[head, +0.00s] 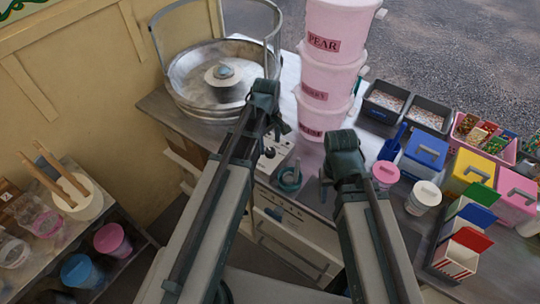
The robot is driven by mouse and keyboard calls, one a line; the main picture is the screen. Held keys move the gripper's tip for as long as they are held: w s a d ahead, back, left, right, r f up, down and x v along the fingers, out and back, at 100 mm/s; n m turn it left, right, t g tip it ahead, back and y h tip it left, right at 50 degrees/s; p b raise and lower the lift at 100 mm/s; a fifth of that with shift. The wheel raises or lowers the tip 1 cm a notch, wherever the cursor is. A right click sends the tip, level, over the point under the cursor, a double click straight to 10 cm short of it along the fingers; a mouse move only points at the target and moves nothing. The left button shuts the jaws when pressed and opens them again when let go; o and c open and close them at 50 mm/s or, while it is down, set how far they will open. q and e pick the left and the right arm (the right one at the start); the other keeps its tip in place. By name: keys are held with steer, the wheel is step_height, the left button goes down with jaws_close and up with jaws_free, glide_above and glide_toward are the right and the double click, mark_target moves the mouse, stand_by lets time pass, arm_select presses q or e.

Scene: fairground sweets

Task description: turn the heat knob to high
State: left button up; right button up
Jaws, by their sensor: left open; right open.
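The round metal floss machine bowl (190,106) stands at the back left of the counter, with a spinner head in its middle. A pale control panel (268,168) with small dark controls is on the counter front below it, partly hidden by my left arm. I cannot make out which control is the heat knob or its setting. A teal ring-shaped thing (290,180) shows at the panel's right. My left gripper (280,127) is open, near the bowl's right side and above the panel. My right gripper (326,188) is open and mostly hidden by its arm, right of the panel.
Stacked pink tubs (326,70) stand close behind my grippers. Dark trays (385,101), a blue-lidded box (424,153) and a yellow box (470,172) crowd the right. A lower shelf (125,265) with cups is at left. The grey ground behind is clear.

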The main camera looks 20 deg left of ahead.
mark_target(270, 150)
arm_select(q)
step_height(270, 150, down, 4)
steer(key=shift+w+r+b, duration=0.1)
steer(key=shift+r+b, duration=0.1)
steer(key=shift+b, duration=1)
arm_select(e)
step_height(270, 150, down, 4)
steer(key=shift+r, duration=0.2)
arm_select(q)
steer(key=shift+r, duration=0.1)
jaws_close()
